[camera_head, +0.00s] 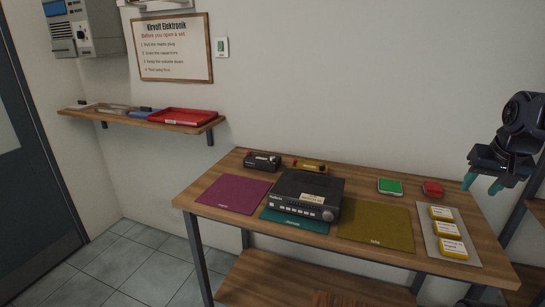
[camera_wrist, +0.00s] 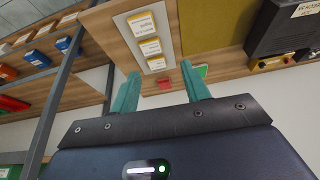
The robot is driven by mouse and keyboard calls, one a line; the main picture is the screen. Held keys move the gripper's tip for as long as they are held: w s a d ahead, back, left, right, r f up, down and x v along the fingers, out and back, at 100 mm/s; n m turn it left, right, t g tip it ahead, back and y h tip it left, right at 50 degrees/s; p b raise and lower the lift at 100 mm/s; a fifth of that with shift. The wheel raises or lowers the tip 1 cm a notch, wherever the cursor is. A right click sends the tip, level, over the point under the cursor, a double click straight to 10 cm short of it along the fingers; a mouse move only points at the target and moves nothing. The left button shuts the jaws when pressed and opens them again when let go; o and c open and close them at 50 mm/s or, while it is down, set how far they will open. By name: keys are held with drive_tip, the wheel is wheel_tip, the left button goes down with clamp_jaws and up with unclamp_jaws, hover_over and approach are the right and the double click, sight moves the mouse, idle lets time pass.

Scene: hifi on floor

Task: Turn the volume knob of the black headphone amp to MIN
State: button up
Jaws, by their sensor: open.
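A black box-shaped device (camera_head: 308,193) with a row of front buttons and a round knob (camera_head: 328,215) at its front right stands on the teal mat (camera_head: 293,221). A smaller black box (camera_head: 262,161) stands behind it to the left; lettering is too small to tell which is the headphone amp. The knob's setting cannot be read. The larger device also shows partly at the wrist view's upper right (camera_wrist: 285,28). My gripper (camera_head: 481,186), with teal fingers, is open and empty above the table's right end, well apart from both. Its fingers (camera_wrist: 160,72) show spread in the wrist view.
A magenta mat (camera_head: 234,194) lies left, an olive mat (camera_head: 376,225) right. A yellow box (camera_head: 311,166) stands behind the device. A green block (camera_head: 390,186), a red block (camera_head: 433,188) and a pale board (camera_head: 435,225) with yellow boxes occupy the right. A shelf (camera_head: 140,119) holds trays.

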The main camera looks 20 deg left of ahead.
drive_tip(key=w+a+r+m, duration=0.1)
drive_tip(key=w+a+r, duration=0.2)
drive_tip(key=w, duration=0.3)
drive_tip(key=w+a+r+g, duration=0.1)
drive_tip(key=w+a+r, duration=0.2)
drive_tip(key=w, duration=0.3)
drive_tip(key=w+a+r+m, duration=0.1)
drive_tip(key=w+a+r, duration=0.3)
drive_tip(key=w, duration=0.2)
drive_tip(key=w+a+m+g, duration=0.2)
drive_tip(key=w+a, duration=1.4)
drive_tip(key=a, duration=0.1)
drive_tip(key=m+g, duration=0.1)
drive_tip(key=m, duration=0.3)
hover_over(273, 157)
wheel_tip(273, 157, down, 22)
wheel_tip(273, 157, down, 10)
drive_tip(key=shift+w+a+r, duration=0.1)
drive_tip(key=shift+a, duration=0.05)
